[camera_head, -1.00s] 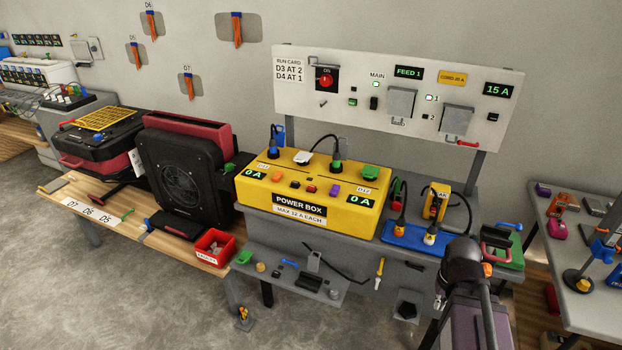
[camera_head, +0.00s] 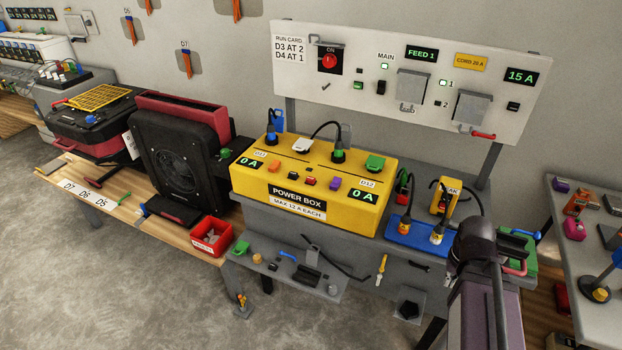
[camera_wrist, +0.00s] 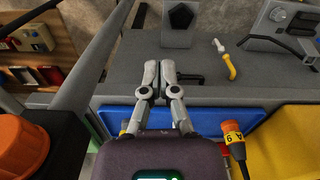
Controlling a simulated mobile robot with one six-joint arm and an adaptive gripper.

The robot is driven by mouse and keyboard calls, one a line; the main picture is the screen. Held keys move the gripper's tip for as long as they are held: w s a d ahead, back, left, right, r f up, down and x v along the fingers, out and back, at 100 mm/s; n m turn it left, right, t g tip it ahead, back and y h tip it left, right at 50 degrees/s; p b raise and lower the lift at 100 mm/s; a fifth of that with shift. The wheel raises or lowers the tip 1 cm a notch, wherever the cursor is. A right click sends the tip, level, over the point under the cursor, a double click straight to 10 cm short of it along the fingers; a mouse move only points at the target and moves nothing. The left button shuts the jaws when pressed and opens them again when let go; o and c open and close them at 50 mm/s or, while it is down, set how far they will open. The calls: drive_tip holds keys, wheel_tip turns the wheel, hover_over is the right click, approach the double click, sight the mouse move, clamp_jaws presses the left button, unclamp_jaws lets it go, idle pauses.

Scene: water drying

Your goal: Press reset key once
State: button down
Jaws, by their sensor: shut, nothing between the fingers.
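The yellow power box (camera_head: 345,215) stands on the grey bench in the head view. Its top has small orange, red (camera_head: 309,181) and purple (camera_head: 335,183) keys between two displays reading 0 A. I cannot read a reset label on any of them. In the wrist view, my gripper (camera_wrist: 159,70) is shut and empty, its fingers over the grey bench beyond the blue tray (camera_wrist: 112,117). A corner of the yellow box (camera_wrist: 290,140) shows at lower right there. In the head view my arm stands at lower right, right of the box, and hides the fingers.
A white panel (camera_head: 300,85) with a red switch, covers and displays stands behind the box. Two plugs with cords rise from the box top. The blue tray (camera_head: 405,235) holds corded plugs. A black fan unit (camera_head: 180,165) and red bin (camera_head: 212,238) stand left.

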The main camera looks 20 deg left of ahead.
drive_tip(key=shift+d, duration=0.15)
wheel_tip(320, 180, up, 15)
drive_tip(key=n+t+h+p, duration=0.35)
drive_tip(key=t+p, duration=0.25)
drive_tip(key=p, duration=0.6)
hover_over(310, 179)
drive_tip(key=d, duration=1.4)
drive_tip(key=shift+s+a+m+h, duration=0.2)
drive_tip(key=shift+a+m+h, duration=0.05)
drive_tip(key=a+r+n+t+p, duration=0.1)
drive_tip(key=a+r, duration=0.4)
drive_tip(key=a, duration=0.8)
drive_tip(key=shift+a+r+t+p, duration=0.15)
drive_tip(key=shift+a+t+p, duration=0.05)
drive_tip(key=shift+t+p, duration=0.6)
drive_tip(key=shift+w, duration=0.1)
wheel_tip(310, 179, down, 9)
drive_tip(key=b, duration=0.8)
drive_tip(key=shift+r+b, duration=0.1)
drive_tip(key=shift+b, duration=0.25)
